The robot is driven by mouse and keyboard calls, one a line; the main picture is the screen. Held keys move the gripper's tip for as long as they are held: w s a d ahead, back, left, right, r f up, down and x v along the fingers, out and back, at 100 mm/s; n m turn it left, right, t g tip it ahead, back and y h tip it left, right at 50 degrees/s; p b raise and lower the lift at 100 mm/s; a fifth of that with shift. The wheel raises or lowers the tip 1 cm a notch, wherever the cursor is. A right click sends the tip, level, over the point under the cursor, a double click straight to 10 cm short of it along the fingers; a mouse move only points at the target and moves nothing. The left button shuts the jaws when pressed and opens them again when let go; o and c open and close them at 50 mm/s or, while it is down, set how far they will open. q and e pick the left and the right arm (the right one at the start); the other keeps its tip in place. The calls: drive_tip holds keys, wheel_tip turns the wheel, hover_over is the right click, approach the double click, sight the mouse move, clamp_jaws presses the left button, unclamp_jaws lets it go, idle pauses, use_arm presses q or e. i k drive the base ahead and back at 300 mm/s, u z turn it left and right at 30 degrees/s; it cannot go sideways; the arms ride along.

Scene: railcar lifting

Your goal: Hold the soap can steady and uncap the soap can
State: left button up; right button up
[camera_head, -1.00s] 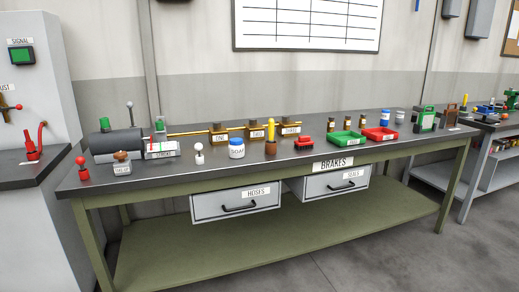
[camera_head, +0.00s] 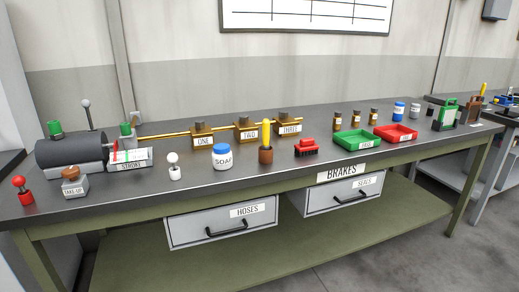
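The soap can (camera_head: 222,158) is a white can labelled SOAP with a blue cap (camera_head: 221,148) on top. It stands upright on the dark top of the brakes workbench (camera_head: 110,207), near the middle of the bench. To its right stands a brown holder with a yellow-handled tool (camera_head: 266,143), a little apart from it. Neither of my grippers shows in the head view.
A white-knobbed lever (camera_head: 174,167) stands left of the can. Brass valves labelled ONE, TWO and THREE (camera_head: 246,130) stand behind it. A red brush (camera_head: 306,147), a green tray (camera_head: 356,142) and a red tray (camera_head: 396,132) lie right. Drawers (camera_head: 222,222) hang below.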

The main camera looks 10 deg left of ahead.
sight(221, 161)
drive_tip(key=u, duration=0.35)
drive_tip(key=i, duration=0.95)
drive_tip(key=u, duration=0.7)
